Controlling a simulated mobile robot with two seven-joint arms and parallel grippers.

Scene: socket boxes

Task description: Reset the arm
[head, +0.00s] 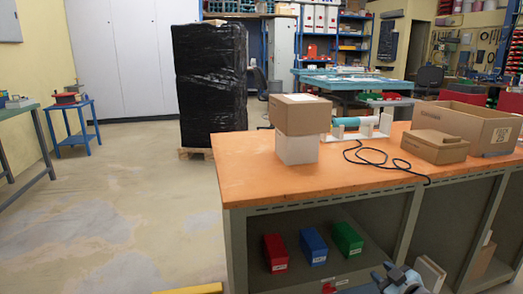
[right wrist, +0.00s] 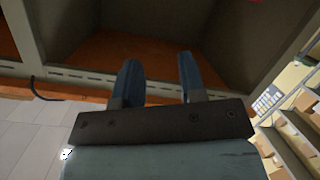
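My right gripper (head: 398,279) is at the bottom edge of the head view, low in front of the workbench's open shelf. In the right wrist view its two dark blue fingers (right wrist: 156,78) stand apart with nothing between them, so it is open and empty. Past the fingers is the inside of a grey shelf compartment with an orange-brown surface (right wrist: 92,52). I cannot tell how far the fingers are from the shelf edge. My left gripper is in neither view.
The orange-topped workbench (head: 245,168) carries several cardboard boxes (head: 300,115) and a black cable (head: 375,158). Red (head: 275,254), blue (head: 313,247) and green (head: 347,238) bins sit on its shelf. Open floor (head: 110,210) lies to the left.

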